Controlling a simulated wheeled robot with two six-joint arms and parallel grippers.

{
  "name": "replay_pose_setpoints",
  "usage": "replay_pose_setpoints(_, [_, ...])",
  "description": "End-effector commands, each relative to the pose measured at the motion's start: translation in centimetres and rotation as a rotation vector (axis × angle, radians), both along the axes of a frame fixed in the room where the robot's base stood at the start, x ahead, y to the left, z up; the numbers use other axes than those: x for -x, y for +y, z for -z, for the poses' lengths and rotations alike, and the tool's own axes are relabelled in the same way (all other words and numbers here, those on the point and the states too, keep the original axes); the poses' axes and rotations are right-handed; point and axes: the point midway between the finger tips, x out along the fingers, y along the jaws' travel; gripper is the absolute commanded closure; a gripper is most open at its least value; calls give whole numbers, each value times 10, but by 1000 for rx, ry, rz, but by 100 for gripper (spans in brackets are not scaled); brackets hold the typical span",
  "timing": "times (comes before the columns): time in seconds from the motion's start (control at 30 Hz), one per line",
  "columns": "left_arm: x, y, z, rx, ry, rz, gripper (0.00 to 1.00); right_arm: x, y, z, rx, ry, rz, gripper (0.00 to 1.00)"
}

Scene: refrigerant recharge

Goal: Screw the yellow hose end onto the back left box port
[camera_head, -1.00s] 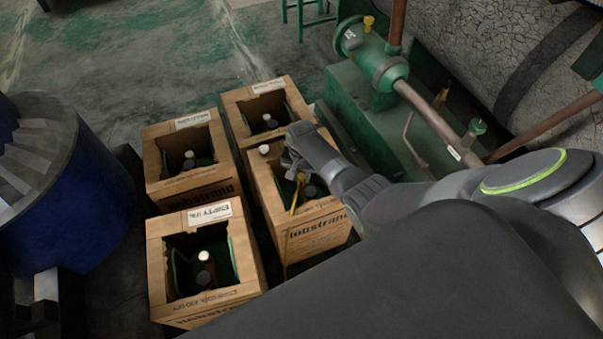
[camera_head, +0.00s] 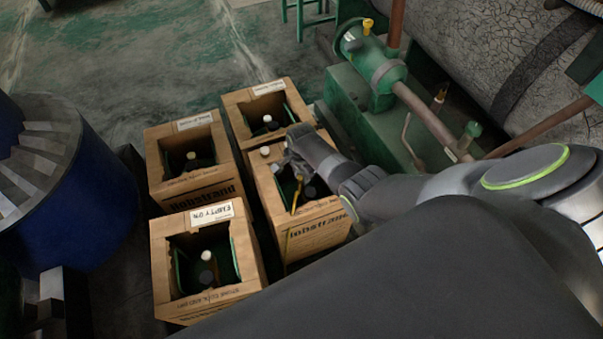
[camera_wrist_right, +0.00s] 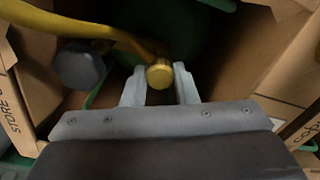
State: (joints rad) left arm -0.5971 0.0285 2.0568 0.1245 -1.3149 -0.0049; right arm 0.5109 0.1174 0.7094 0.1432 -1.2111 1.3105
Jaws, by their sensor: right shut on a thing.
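My right gripper (camera_head: 290,168) reaches down into the opening of the front right box (camera_head: 318,215). In the right wrist view, its two fingers (camera_wrist_right: 160,88) are shut on a brass-yellow hose end (camera_wrist_right: 160,74). The yellow hose (camera_wrist_right: 90,32) runs off to the upper left there, and a short yellow length (camera_head: 298,196) shows in the head view. Whether the end touches a port is hidden. The back left box (camera_head: 203,186) stands apart, left of the gripper. A white cap (camera_head: 191,155) and a dark knob show in its opening. My left gripper is out of view.
The back right box (camera_head: 237,122) and front left box (camera_head: 160,275) have similar caps inside. A dark grey knob (camera_wrist_right: 80,65) sits left of the fingers. Green machinery with pipes (camera_head: 375,70) stands right; a large blue drum (camera_head: 70,200) stands left. Open floor lies behind.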

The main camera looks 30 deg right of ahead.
Motion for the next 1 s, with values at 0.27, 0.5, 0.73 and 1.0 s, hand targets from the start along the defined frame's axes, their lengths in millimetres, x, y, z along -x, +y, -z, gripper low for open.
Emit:
replay_pose_setpoints(0.27, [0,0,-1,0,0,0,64,0,0,0,-1,0,30,96])
replay_pose_setpoints(0.5, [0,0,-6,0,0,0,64,0,0,-1,-1,1,145,96])
replay_pose_setpoints(0.73, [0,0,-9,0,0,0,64,0,0,0,-1,1,329,96])
replay_pose_setpoints(1.0, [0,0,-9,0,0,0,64,1,0,1,-1,1,344,96])
